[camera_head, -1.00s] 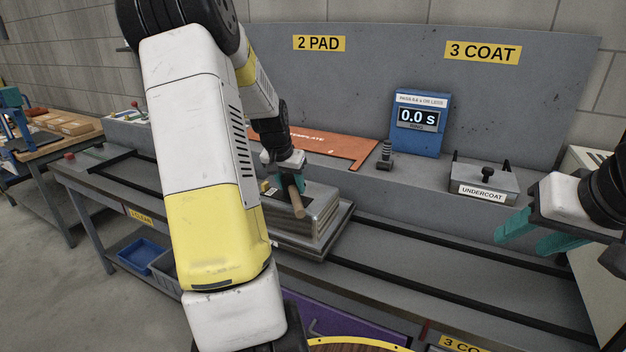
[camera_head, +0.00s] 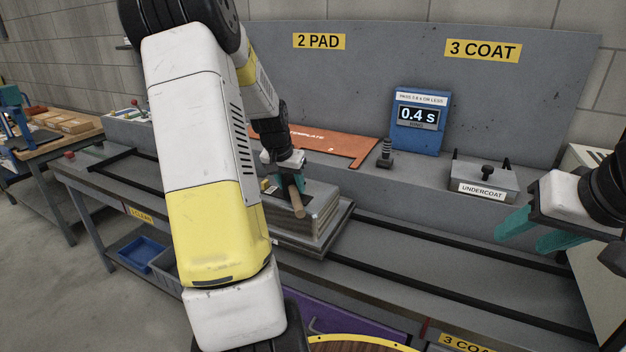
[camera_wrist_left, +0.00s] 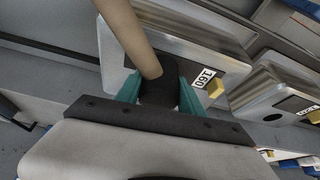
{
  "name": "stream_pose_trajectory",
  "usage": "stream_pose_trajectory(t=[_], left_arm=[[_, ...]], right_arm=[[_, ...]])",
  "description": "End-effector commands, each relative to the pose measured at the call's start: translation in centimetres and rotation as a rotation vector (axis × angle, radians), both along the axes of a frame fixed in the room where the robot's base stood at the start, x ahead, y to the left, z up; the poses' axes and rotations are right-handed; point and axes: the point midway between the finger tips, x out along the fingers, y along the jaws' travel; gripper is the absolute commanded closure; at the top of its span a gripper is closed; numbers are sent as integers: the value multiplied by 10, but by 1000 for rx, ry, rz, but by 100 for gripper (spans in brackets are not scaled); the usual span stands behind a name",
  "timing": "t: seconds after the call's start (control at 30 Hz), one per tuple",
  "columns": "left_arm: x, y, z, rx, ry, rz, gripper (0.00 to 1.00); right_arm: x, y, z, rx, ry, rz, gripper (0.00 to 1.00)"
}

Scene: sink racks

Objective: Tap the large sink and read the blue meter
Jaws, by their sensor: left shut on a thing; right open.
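The blue meter (camera_head: 418,122) stands on the back ledge and its display reads 0.4 s. A label above the display seems to say pass 0.6 s or less. My left gripper (camera_head: 290,182) is shut on a tool with a wooden handle (camera_head: 297,203), held at the large steel sink (camera_head: 322,212) on the bench rails. The left wrist view shows the tool's handle (camera_wrist_left: 133,35) and dark head (camera_wrist_left: 158,88) between the teal fingers, near a sink marked 160 (camera_wrist_left: 205,77). I cannot tell whether the head touches the sink. My right gripper (camera_head: 530,232) is open and empty at the right.
An orange template (camera_head: 340,148) and a dark ribbed post (camera_head: 386,153) are on the ledge left of the meter. An undercoat box (camera_head: 484,184) stands to its right. The bench rails (camera_head: 440,247) right of the sink are clear. A blue bin (camera_head: 142,254) sits below.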

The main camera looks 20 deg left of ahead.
Motion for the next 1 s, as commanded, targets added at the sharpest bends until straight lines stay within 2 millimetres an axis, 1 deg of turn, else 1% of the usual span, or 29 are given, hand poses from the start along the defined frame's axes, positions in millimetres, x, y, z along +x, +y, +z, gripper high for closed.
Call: stream_pose_trajectory(t=[0.47, 1.0], left_arm=[[-1, 0, 0, -1, 3, 0, 88], [0, 0, 43, 1, -1, 0, 88]], right_arm=[[0, 0, 0, 0, 0, 0, 52], [0, 0, 0, 0, 0, 0, 52]])
